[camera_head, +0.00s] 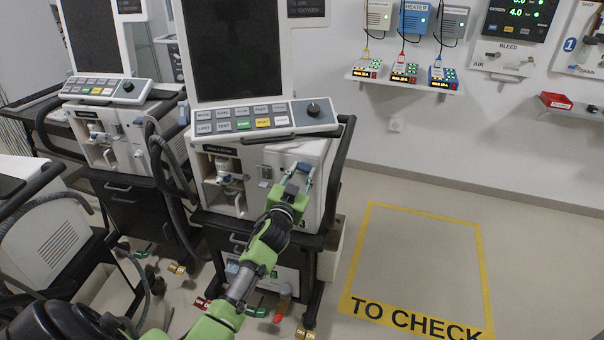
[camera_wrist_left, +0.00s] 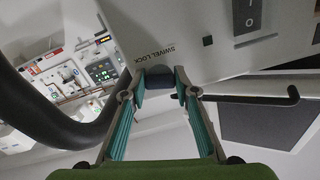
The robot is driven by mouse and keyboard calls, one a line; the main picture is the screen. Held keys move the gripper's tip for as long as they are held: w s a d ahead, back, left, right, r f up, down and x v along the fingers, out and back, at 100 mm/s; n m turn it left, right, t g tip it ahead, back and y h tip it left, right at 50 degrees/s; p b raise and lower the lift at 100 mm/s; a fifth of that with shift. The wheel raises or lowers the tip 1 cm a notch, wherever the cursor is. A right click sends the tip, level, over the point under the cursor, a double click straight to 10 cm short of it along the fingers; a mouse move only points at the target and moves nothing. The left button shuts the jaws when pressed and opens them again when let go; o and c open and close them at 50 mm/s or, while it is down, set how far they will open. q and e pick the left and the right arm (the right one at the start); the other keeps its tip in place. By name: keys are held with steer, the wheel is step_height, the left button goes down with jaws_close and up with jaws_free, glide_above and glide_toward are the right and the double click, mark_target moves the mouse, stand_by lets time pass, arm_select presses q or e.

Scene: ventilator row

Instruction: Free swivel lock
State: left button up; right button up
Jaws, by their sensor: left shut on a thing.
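The ventilator (camera_head: 262,155) stands in the middle of the head view, with a screen and a button panel on top. In the left wrist view its pale housing (camera_wrist_left: 215,40) carries the label SWIVEL LOCK. Right by the label is a small dark block, the swivel lock (camera_wrist_left: 160,78). My left gripper (camera_head: 298,178) reaches the right part of the ventilator's front. In the left wrist view the left gripper (camera_wrist_left: 160,88) has its fingertips closed on both sides of the swivel lock. The lock's far side is hidden. My right gripper is not in view.
A second ventilator (camera_head: 105,130) stands to the left. A yellow floor frame (camera_head: 360,255) marked TO CHECK lies empty at the right. Coloured pedals (camera_head: 256,312) sit near the floor under the ventilator. A black curved handle bar (camera_wrist_left: 75,128) passes close to my left gripper.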

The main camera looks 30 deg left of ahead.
arm_select(q)
steer(key=shift+a+r+m+p, duration=0.1)
steer(key=shift+m+p, duration=0.05)
steer(key=shift+m, duration=3.6)
steer(key=shift+a+r+m+p, duration=0.1)
steer(key=shift+m+p, duration=0.05)
steer(key=shift+m, duration=3.6)
steer(key=o, duration=1.1)
steer(key=v, duration=1.2)
steer(key=shift+s, duration=0.1)
